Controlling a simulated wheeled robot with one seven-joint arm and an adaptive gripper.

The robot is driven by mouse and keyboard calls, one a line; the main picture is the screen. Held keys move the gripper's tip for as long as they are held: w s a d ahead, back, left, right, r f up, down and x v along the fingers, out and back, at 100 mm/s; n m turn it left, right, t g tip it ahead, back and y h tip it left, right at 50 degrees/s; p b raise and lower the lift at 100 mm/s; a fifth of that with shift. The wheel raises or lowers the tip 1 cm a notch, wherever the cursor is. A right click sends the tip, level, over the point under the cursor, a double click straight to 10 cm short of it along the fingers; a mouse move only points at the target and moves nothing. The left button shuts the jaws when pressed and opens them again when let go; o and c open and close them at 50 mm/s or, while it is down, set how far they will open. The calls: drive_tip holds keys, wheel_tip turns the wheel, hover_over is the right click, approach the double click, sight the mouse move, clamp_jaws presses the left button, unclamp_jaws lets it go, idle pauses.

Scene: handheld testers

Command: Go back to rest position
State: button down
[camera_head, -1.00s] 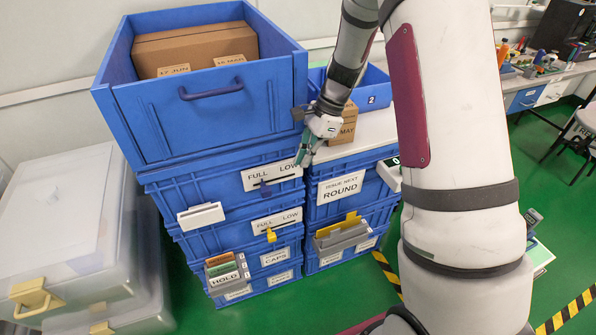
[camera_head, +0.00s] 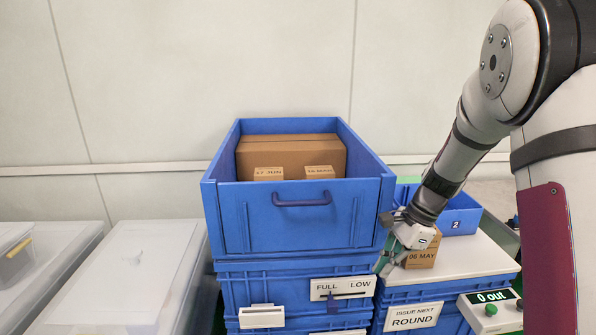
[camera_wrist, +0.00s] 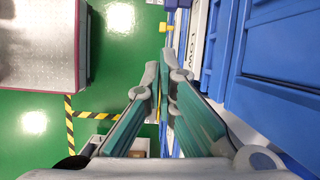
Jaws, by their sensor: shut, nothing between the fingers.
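My gripper (camera_head: 392,258) is shut and empty. In the head view it hangs beside the right wall of the upper blue bin, in front of a small carton marked 06 MAY (camera_head: 424,250). In the wrist view its two green-padded fingers (camera_wrist: 165,75) meet at the tips, with blue bin fronts close on the right and green floor on the left. My arm comes down to it from the upper right. I cannot tell whether the gripper touches the bin or the carton.
The open blue bin (camera_head: 230,215) holds cartons and tops a stack. A white-topped stack (camera_head: 480,262) stands to the right, with a blue tray marked 2 (camera_head: 465,215) and a counter box (camera_head: 490,315). Clear lidded boxes (camera_head: 130,275) stand left. Green floor (camera_wrist: 115,60) is open.

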drive_tip(key=s+a+r+n+t+h+p, duration=0.15)
drive_tip(key=s+r+n, duration=0.25)
drive_tip(key=s+r, duration=0.45)
drive_tip(key=s+a+r+n+p, duration=0.35)
drive_tip(key=s+r, duration=0.25)
drive_tip(key=r, duration=0.5)
drive_tip(key=s+r+n+t+h+p, duration=0.1)
drive_tip(key=s+r+n+p, duration=0.1)
drive_tip(key=s, duration=0.7)
drive_tip(key=s+r+n+t+h+p, duration=0.1)
drive_tip(key=s+r+n+p, duration=0.1)
drive_tip(key=s+r+n, duration=0.3)
drive_tip(key=shift+s+d+n+t+h, duration=0.35)
drive_tip(key=shift+s+n, duration=0.9)
drive_tip(key=shift+s, duration=0.75)
